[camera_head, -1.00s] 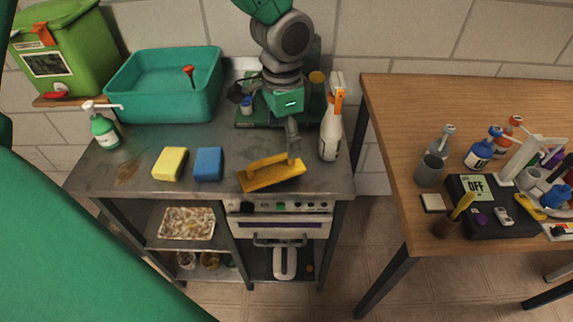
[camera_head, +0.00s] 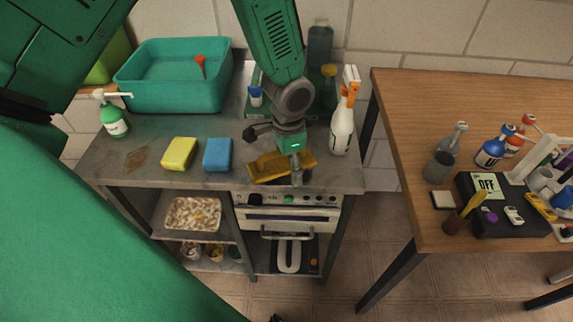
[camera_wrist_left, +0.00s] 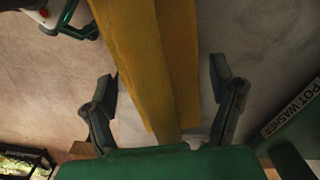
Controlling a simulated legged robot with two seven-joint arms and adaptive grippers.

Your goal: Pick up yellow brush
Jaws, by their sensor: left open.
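The yellow brush (camera_head: 268,168) lies near the front edge of the grey metal counter (camera_head: 135,178), above the oven front. My left gripper (camera_head: 296,172) is over the right part of the brush and hides some of it. In the left wrist view the brush (camera_wrist_left: 152,60) runs lengthwise between the two fingers of my left gripper (camera_wrist_left: 166,80). The fingers are open, with a gap on each side of the brush. My right gripper is not in view.
A yellow sponge (camera_head: 180,154) and a blue sponge (camera_head: 217,155) lie left of the brush. A white spray bottle (camera_head: 342,128) stands to its right. A teal basin (camera_head: 150,95) and a green soap bottle (camera_head: 114,122) are farther left. A crowded wooden table (camera_head: 420,110) stands at right.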

